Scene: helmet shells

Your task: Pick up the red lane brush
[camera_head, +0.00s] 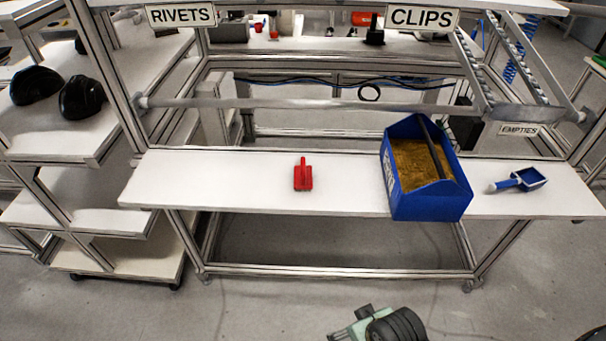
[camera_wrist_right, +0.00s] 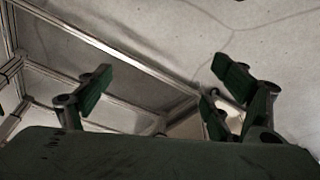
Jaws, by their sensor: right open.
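The red lane brush (camera_head: 303,176) lies on the white bench shelf (camera_head: 240,182), left of the blue bin, with its handle toward the back. My right gripper (camera_wrist_right: 165,85) shows in the right wrist view with its green fingers wide apart and nothing between them. It points at the floor and the metal frame, and the brush is not in that view. In the head view, part of my right arm (camera_head: 390,328) shows at the bottom edge, well below and in front of the shelf. My left gripper is in neither view.
A blue bin (camera_head: 432,204) of brown granules and a blue scoop (camera_head: 520,180) stand right of the brush. The shelf around the brush is clear. A metal rail (camera_head: 300,103) crosses behind it. Black helmet shells (camera_head: 82,97) sit on the left rack.

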